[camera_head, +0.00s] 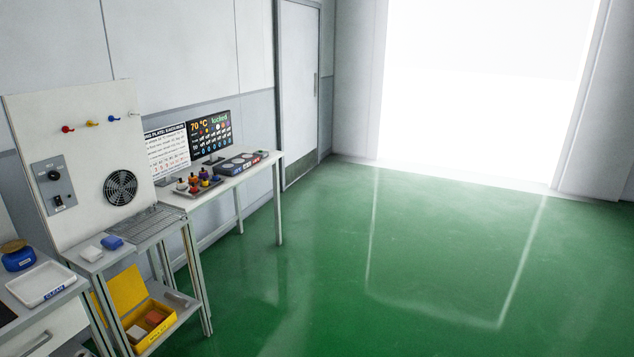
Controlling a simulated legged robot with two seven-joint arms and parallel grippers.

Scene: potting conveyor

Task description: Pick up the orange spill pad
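An orange-red block-like pad (155,318) lies in an open yellow box (150,339) on the lower shelf of the metal stand at the lower left. A paler pad (136,333) lies beside it in the same box. The box's yellow lid (127,288) stands raised behind it. Neither of my grippers shows in this view.
A white tray (42,284) is on the left counter. A white table (225,180) holds bottles and screens. The green floor (330,270) is clear.

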